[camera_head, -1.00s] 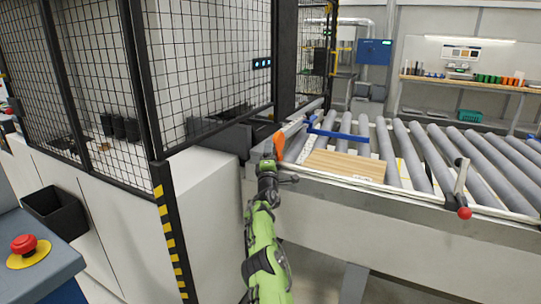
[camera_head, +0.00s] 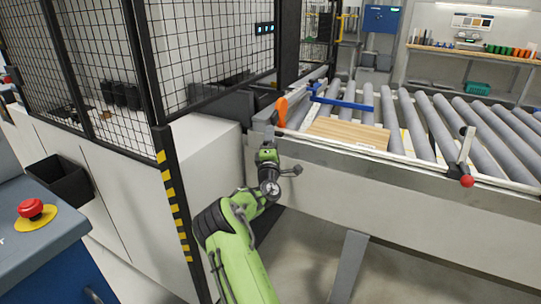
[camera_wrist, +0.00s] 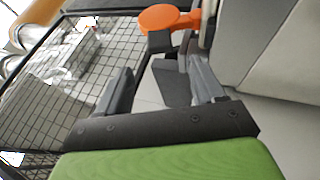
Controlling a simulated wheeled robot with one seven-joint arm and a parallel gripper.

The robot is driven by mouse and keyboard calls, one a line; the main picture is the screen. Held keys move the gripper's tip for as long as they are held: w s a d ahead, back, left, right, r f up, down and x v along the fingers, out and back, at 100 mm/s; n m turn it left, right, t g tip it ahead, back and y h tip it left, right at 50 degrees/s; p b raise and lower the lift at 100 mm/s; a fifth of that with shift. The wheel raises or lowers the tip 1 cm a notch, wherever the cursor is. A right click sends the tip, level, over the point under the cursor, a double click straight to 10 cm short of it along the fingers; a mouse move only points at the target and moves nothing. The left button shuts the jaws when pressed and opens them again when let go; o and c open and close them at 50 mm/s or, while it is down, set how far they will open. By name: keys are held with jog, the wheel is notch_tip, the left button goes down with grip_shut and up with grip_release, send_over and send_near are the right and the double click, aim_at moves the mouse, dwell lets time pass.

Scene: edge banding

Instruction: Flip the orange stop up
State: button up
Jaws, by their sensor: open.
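The orange stop (camera_head: 281,111) is a rounded orange paddle at the left end of the roller conveyor's near rail. In the head view it stands out just above my gripper (camera_head: 265,147). In the wrist view the orange stop (camera_wrist: 170,18) shows at the top, with its flat rounded face and a dark mount below it. My gripper (camera_wrist: 160,88) is open, its two grey fingers apart with nothing between them. The stop lies beyond the fingertips, and I see no clear contact.
A wooden board (camera_head: 348,133) lies on the rollers, with a blue bar (camera_head: 342,103) behind it. A red-knobbed lever (camera_head: 466,165) stands on the near rail to the right. The mesh guard (camera_head: 215,50) and white cabinet (camera_head: 203,160) bound the left side.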

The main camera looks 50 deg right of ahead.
jog(key=b+v, duration=0.1)
jog(key=v, duration=0.5)
jog(key=shift+f, duration=0.1)
